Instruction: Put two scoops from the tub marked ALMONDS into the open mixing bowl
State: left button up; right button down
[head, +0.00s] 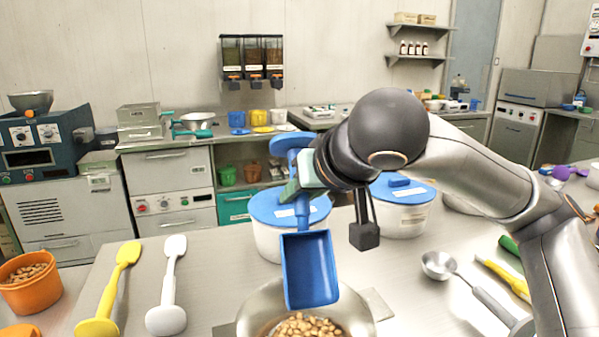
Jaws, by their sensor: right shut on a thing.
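My right gripper (303,180) is shut on the handle of a blue scoop (310,272). The scoop hangs steeply tilted, mouth down, above a metal mixing bowl (253,300). No nuts show in the scoop. Tan nuts (306,328) lie in the open bowl, whose near part is cut off by the frame. Behind stand a white tub with a blue lid (268,240) and a second blue-lidded tub (405,220); no ALMONDS marking is readable. An orange bucket (32,295) at the far left holds similar nuts. My left gripper is out of view.
A yellow utensil (111,290) and a white utensil (168,290) lie left of the bowl. A metal ladle (440,265) and a yellow-handled tool (503,278) lie to the right. Bare tabletop (395,275) shows between bowl and ladle.

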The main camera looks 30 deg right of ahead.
aim_at(291, 286)
notch_tip(291, 286, up, 2)
jog(key=g+y+p, duration=0.1)
jog(key=g+p, duration=0.2)
jog(key=p, duration=0.4)
jog(key=shift+r+m+g, duration=0.15)
jog(key=shift+m+g, duration=0.15)
jog(key=g+p, duration=0.1)
jog(key=p, duration=0.2)
jog(key=r+g+y+p, duration=0.1)
jog(key=g+p, duration=0.1)
jog(key=p, duration=0.1)
jog(key=g+p, duration=0.1)
jog(key=p, duration=0.1)
jog(key=shift+r+y+p, duration=0.35)
jog(key=shift+y+p, duration=0.05)
jog(key=shift+f+m+g, duration=0.15)
jog(key=shift+m+g, duration=0.15)
jog(key=shift+g, duration=0.2)
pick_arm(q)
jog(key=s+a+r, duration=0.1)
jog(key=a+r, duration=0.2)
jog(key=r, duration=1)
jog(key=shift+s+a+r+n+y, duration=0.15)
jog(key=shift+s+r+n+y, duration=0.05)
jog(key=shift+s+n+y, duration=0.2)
pick_arm(e)
jog(key=shift+g, duration=0.4)
